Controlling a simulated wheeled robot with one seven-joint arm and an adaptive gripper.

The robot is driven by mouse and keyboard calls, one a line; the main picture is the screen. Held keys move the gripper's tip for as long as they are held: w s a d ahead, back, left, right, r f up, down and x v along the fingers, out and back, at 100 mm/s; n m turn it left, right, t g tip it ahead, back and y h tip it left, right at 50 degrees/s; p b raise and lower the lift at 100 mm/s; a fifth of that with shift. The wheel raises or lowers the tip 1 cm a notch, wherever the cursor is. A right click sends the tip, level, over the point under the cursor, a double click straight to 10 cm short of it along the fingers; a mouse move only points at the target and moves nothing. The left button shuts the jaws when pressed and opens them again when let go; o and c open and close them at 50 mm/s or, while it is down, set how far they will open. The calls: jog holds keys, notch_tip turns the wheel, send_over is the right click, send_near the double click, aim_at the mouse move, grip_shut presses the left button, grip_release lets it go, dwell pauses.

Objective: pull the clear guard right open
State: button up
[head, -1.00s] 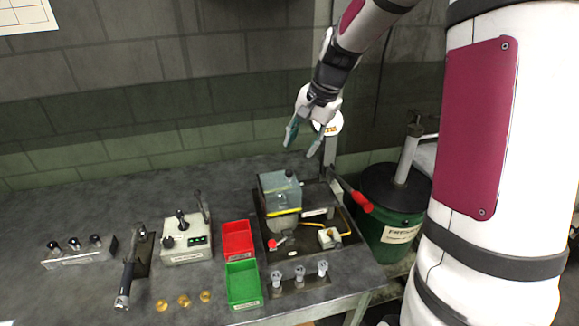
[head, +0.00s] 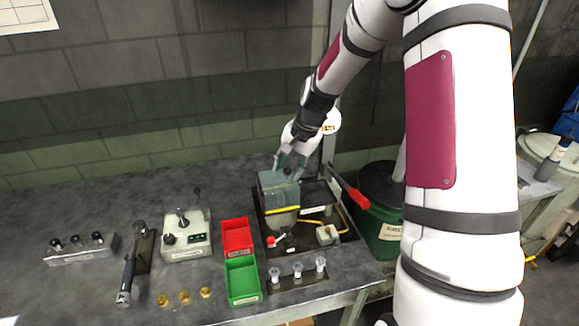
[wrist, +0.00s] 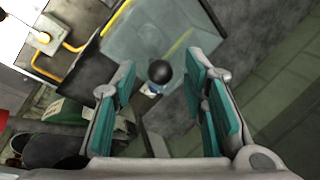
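The clear guard (head: 279,187) is a see-through bluish box with a yellow stripe, standing over the machine on the bench in the head view. In the wrist view its clear panel (wrist: 140,35) lies beyond my fingers, with a round black knob (wrist: 160,72) on it. My gripper (head: 289,165) is at the top of the guard. In the wrist view my gripper (wrist: 162,98) is open, with its teal finger pads on either side of the knob's line and a gap between them. I cannot tell how far the knob is from the pads.
A red-handled lever (head: 350,188) stands just right of the guard. A red bin (head: 237,222) and a green bin (head: 243,298) stand to the left. A control box (head: 186,252) is further left. A green drum (head: 385,245) stands off the bench's right end.

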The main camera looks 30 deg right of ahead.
grip_shut()
jog(key=s+d+p, duration=0.1)
jog(key=s+d, duration=0.1)
jog(key=d, duration=0.9)
jog(key=shift+d+r, duration=0.1)
jog(key=shift+d, duration=0.05)
jog(key=shift+o, duration=0.8)
grip_release()
jog(key=shift+s, duration=0.1)
jog(key=v, duration=1.2)
